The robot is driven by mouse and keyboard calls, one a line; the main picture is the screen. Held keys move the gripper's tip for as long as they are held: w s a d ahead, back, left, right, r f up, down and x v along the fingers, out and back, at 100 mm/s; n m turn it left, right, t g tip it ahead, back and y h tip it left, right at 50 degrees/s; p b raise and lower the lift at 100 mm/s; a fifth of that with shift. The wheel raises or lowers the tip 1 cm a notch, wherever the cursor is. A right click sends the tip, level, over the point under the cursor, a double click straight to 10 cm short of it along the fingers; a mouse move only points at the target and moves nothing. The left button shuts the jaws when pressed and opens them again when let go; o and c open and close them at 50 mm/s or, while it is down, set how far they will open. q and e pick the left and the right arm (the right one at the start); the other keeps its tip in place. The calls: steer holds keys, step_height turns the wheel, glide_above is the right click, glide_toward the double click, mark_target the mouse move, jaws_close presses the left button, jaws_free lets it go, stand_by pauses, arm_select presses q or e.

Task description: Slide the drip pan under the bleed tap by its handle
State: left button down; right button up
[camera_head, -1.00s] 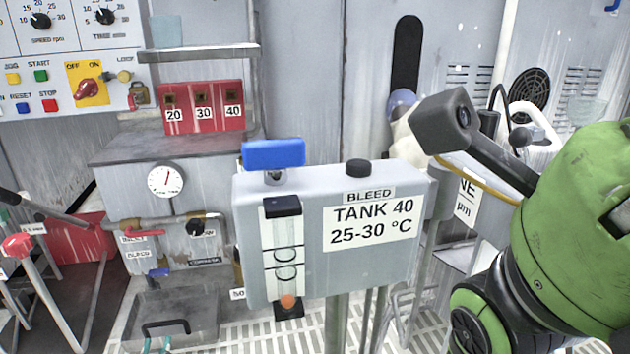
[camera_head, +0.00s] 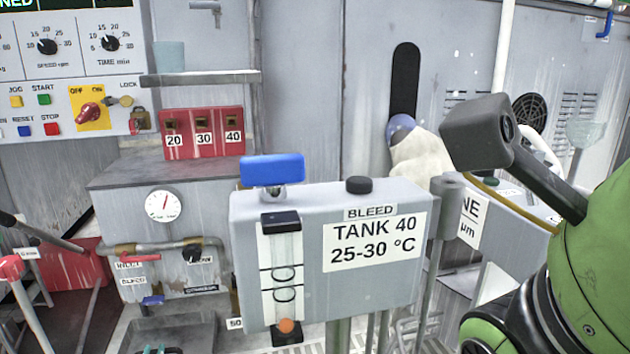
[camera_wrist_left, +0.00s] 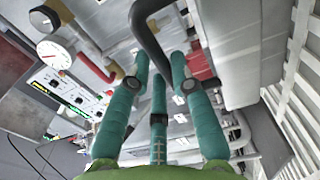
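The grey drip pan (camera_head: 185,335) sits low at the left of the head view, cut off by the bottom edge. The small blue lever of the bleed tap (camera_head: 153,300) is just above the pan's back rim. In the left wrist view, a dark curved bar that looks like the pan's handle (camera_wrist_left: 150,40) reaches between the teal fingers of my left gripper (camera_wrist_left: 160,62). The fingers stand apart; contact with the bar cannot be told. Only teal tips show at the bottom of the head view. My right gripper is outside the frames.
A grey box labelled BLEED TANK 40 (camera_head: 375,285) stands in the middle foreground, right of the pan. A red-handled lever (camera_head: 12,268) and red bin (camera_head: 75,268) are at the left.

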arm_select(q)
steer(key=shift+w+d+f, duration=0.1)
steer(key=shift+f, duration=0.1)
steer(key=shift+w+a+b, duration=0.25)
steer(key=shift+w+b, duration=0.2)
steer(key=shift+w, duration=0.2)
steer(key=shift+b+x, duration=0.5)
steer(key=shift+x, duration=0.5)
steer(key=shift+a+f, duration=0.1)
steer(key=shift+a, duration=0.1)
steer(key=c, duration=1)
jaws_free()
steer(key=shift+c, duration=0.2)
